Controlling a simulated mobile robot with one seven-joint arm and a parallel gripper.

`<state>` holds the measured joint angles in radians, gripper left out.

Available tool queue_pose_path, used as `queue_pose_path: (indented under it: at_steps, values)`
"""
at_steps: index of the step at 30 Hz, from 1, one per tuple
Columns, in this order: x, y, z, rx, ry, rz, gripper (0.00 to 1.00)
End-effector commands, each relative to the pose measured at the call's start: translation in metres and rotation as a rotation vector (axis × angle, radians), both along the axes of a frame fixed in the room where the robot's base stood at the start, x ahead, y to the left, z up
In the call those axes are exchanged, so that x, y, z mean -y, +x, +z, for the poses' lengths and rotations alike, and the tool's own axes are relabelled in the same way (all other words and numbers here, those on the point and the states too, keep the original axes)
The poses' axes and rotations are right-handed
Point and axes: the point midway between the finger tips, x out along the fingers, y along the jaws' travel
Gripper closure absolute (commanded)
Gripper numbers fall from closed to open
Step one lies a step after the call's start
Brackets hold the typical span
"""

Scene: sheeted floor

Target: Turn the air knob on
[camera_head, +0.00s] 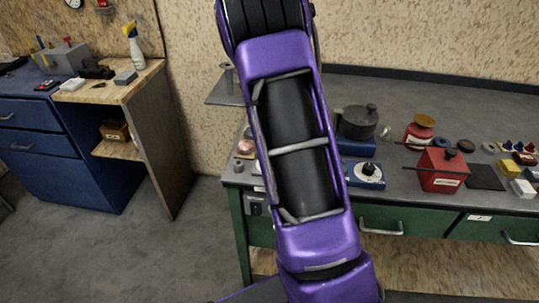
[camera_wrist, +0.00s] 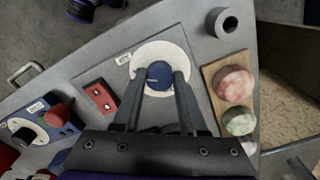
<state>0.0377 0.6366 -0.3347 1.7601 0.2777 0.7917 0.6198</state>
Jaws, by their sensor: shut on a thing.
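In the wrist view a blue round knob (camera_wrist: 157,70) sits at the middle of a white dial plate (camera_wrist: 149,51) on a grey panel. A small label (camera_wrist: 122,58) with print too small to read lies at the dial's left edge. My gripper (camera_wrist: 162,82) reaches in from below, with one dark finger on each side of the knob, shut on it. A short light mark shows on the knob's face. In the head view my purple arm covers this part of the bench, so the knob and my gripper are hidden there.
Left of the dial are a red switch plate (camera_wrist: 100,97) and a blue box (camera_wrist: 25,128) with its own dial. To the right, a wooden board (camera_wrist: 213,80) holds pink and green round pieces. The bench also bears a dark pot (camera_head: 357,122) and a red box (camera_head: 443,170).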

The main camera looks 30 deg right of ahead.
Motion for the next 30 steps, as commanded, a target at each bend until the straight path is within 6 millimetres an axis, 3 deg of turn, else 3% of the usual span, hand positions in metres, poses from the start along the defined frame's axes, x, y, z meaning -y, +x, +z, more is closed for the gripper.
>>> queue_pose_path:
  at_steps: [11,12,17,26,30]
  values:
    - [0.001,0.001,0.001,0.003,-0.001,-0.007,1.0]
    - [0.001,0.001,0.001,0.003,-0.001,-0.007,0.55]
    - [0.0,0.0,0.0,0.001,0.0,-0.006,0.29]
    - [0.0,0.0,0.002,0.001,0.0,-0.005,0.29]
    - [0.0,0.001,0.015,0.004,0.0,-0.005,0.29]
